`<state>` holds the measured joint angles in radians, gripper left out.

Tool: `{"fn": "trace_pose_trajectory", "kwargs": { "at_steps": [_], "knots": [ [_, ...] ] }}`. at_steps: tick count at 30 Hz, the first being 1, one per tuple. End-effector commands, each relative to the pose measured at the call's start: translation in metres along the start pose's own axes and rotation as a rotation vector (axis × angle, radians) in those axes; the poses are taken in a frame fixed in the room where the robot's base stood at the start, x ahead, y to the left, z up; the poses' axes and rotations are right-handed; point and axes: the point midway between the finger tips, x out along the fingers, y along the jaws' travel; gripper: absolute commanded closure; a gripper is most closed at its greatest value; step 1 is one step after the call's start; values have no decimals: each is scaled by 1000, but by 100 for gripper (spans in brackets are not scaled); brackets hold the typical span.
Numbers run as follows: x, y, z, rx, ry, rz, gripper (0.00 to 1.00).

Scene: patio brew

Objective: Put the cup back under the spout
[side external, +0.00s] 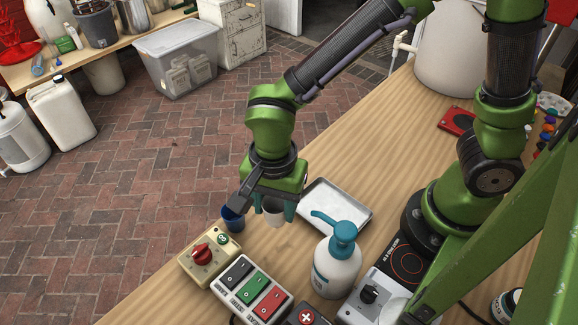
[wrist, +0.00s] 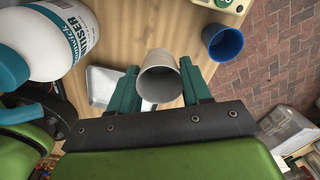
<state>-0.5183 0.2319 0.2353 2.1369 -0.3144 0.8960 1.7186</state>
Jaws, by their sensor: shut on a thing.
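My gripper (side external: 274,210) points down over the wooden table, left of the white tray. Its two teal fingers are shut on a small pale grey cup (side external: 274,216), one on each side. In the wrist view the cup (wrist: 160,82) shows between the fingers (wrist: 159,74), its open mouth facing the camera. It looks about upright; I cannot tell if its base touches the table. A white spout with a tap (side external: 402,46) sticks out from the left side of a large white vessel (side external: 450,65) at the back of the table, far from the cup.
A blue cup (side external: 232,220) stands just left of my gripper. Close by are a beige box with a red knob (side external: 203,254), a switch panel (side external: 252,288), a sanitiser pump bottle (side external: 338,268) and the tray (side external: 352,218). The table between tray and vessel is mostly clear.

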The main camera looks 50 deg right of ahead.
Motion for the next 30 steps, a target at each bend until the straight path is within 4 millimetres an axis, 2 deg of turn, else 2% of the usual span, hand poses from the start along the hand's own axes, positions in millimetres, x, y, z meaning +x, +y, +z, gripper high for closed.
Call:
{"fn": "trace_pose_trajectory", "kwargs": {
  "at_steps": [1,13,26,27,30],
  "knots": [
    [9,1,0,0,0,4,85],
    [58,1,0,0,0,3,85],
    [64,1,0,0,-1,0,85],
    [65,1,0,0,-1,0,49],
    [64,1,0,0,-1,0,34]
  ]
}}
